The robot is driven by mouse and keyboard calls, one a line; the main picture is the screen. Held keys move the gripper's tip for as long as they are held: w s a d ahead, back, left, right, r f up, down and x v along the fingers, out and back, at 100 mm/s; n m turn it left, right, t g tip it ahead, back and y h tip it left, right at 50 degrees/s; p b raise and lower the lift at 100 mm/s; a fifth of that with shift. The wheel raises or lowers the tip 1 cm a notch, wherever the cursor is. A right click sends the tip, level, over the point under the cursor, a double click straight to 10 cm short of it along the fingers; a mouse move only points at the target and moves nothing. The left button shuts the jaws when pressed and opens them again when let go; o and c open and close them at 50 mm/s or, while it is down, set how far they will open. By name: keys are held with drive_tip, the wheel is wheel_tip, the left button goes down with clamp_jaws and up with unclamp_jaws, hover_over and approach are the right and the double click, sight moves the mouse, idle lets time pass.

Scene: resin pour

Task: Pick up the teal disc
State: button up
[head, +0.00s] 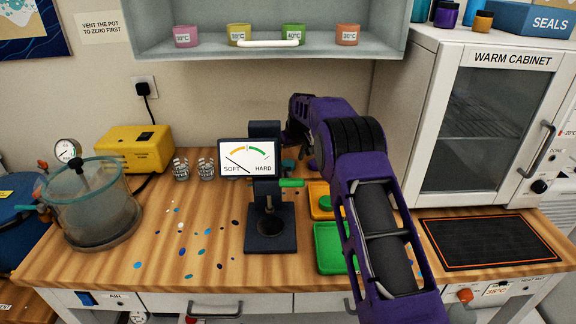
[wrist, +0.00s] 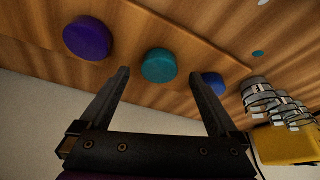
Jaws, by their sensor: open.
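The teal disc (wrist: 158,65) lies on the wooden worktop in the wrist view, between a purple disc (wrist: 88,38) on its left and a blue disc (wrist: 213,84) on its right. My gripper (wrist: 159,75) is open and empty. Its two fingers point toward the teal disc, with a tip on either side of it in the picture; whether they are down at its height I cannot tell. The right finger overlaps the blue disc in view.
Clear ribbed cups (wrist: 268,100) and the yellow pump (wrist: 285,146) are close on the right in the wrist view. The head view shows a glass pot (head: 95,212), a green tray (head: 328,248), a heat mat (head: 488,243) and the warm cabinet (head: 480,120). Small coloured chips dot the front worktop.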

drive_tip(key=shift+x, duration=0.9)
drive_tip(key=shift+r, duration=0.1)
drive_tip(key=c, duration=1.4)
